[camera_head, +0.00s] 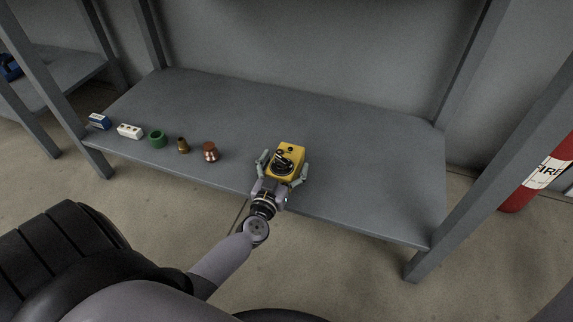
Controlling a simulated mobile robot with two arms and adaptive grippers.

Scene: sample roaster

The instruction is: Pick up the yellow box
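The yellow box (291,151) sits on the grey shelf (350,150), near its front edge and right of the middle. It has a black round part with a lever on its near side. My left gripper (282,168) reaches in from the front with its fingers spread, one on each side of the box. A small gap shows between the left finger and the box; whether the right finger touches it I cannot tell. My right gripper is not in view.
A row of small objects stands left on the shelf: a blue and white box (99,121), a white block (130,131), a green ring (157,139), a brown cone-like piece (183,145) and a copper-coloured piece (210,152). Shelf posts rise at the corners. A red extinguisher (540,180) stands right.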

